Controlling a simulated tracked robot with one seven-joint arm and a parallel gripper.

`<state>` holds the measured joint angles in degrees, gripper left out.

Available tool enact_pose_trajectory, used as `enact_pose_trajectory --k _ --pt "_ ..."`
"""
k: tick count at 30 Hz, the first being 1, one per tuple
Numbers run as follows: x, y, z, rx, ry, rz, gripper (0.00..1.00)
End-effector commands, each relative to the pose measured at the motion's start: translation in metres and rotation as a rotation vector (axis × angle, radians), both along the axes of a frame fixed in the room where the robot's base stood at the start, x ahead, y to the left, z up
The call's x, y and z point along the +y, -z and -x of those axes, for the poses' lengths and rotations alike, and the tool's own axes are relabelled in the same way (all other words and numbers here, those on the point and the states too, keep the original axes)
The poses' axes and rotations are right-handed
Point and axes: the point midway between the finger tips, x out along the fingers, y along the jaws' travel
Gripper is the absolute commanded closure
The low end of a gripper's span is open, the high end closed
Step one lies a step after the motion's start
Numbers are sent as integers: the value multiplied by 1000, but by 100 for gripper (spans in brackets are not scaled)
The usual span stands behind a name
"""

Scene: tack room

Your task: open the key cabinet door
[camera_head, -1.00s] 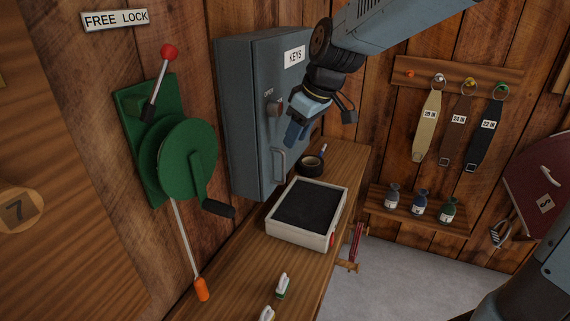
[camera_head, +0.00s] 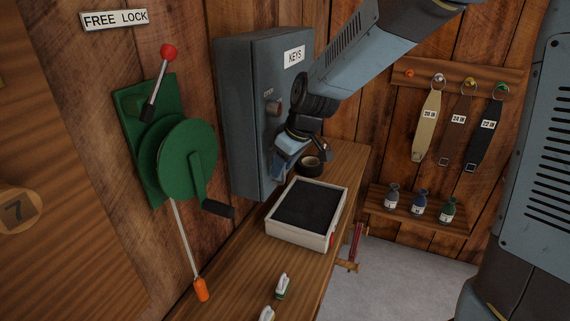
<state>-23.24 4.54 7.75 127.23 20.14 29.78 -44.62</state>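The door looks shut. A brown turn knob (camera_head: 272,108) sits on the door under small lettering. My gripper (camera_head: 279,172) is low at the front of the door, where the door's handle showed earlier. The handle is now hidden behind my gripper. I cannot see whether the fingers are apart or closed, or whether they touch the handle.
A green crank winch (camera_head: 180,160) with a red-knobbed lever stands out from the wall at left. Straps (camera_head: 428,125) hang at back right.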

Motion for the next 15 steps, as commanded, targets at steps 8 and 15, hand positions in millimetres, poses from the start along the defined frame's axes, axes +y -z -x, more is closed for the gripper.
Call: enact_pose_trajectory --k 8,15 --pt "0 0 0 0 0 0 82" --pt "0 0 0 0 -1 0 100"
